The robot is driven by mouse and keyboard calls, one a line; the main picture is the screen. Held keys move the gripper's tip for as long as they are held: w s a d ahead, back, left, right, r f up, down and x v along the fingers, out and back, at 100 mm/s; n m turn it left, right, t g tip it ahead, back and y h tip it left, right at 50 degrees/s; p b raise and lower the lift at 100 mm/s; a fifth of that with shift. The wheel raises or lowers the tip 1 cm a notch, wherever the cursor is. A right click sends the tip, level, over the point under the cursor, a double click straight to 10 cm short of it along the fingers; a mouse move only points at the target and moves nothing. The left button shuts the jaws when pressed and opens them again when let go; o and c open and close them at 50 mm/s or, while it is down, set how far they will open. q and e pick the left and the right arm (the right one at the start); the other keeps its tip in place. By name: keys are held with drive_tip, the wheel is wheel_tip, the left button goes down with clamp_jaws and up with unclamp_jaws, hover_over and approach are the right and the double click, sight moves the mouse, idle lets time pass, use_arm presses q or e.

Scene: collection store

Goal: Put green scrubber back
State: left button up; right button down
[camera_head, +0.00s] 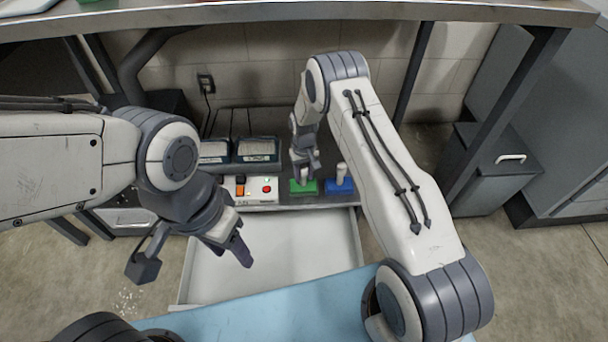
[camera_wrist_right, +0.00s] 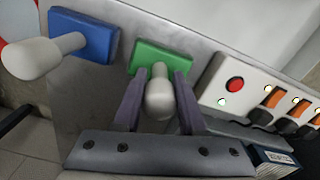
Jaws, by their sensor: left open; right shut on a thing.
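The green scrubber (camera_head: 304,187) has a green base and a pale rounded handle. It sits on the metal shelf behind the open drawer, between the power strip and the blue scrubber. My right gripper (camera_head: 304,168) is shut on its handle from above; in the right wrist view the fingers (camera_wrist_right: 158,105) stand on both sides of the handle, and the green base (camera_wrist_right: 160,58) lies against the shelf surface. My left gripper (camera_head: 241,256) is open and empty above the drawer's left part.
A blue scrubber (camera_head: 340,186) stands just right of the green one. A white power strip (camera_head: 254,189) with a red button lies to its left, with dark boxes (camera_head: 257,150) behind. The white drawer (camera_head: 300,248) is open and looks empty. A bench top (camera_head: 300,12) overhangs above.

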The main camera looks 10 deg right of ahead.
drive_tip(key=shift+c, duration=2.3)
unclamp_jaws()
drive_tip(key=shift+f, duration=0.15)
wheel_tip(320, 180, up, 8)
drive_tip(key=p, duration=0.3)
drive_tip(key=shift+f, duration=0.15)
drive_tip(key=s+a+r+n, duration=0.2)
drive_tip(key=s+a+r, duration=0.4)
drive_tip(key=r, duration=0.4)
drive_tip(key=s+a+r+n, duration=0.1)
drive_tip(key=s+a+r, duration=0.55)
drive_tip(key=r, duration=0.35)
drive_tip(key=s+r+n, duration=0.1)
drive_tip(key=s+r, duration=0.2)
drive_tip(key=s, duration=0.8)
drive_tip(key=s+d+r+n+y, duration=0.1)
drive_tip(key=s+r, duration=0.3)
drive_tip(key=s, duration=0.8)
drive_tip(key=shift+s+d+r+n, duration=0.2)
drive_tip(key=shift+s+r+n, duration=0.1)
drive_tip(key=shift+n, duration=0.4)
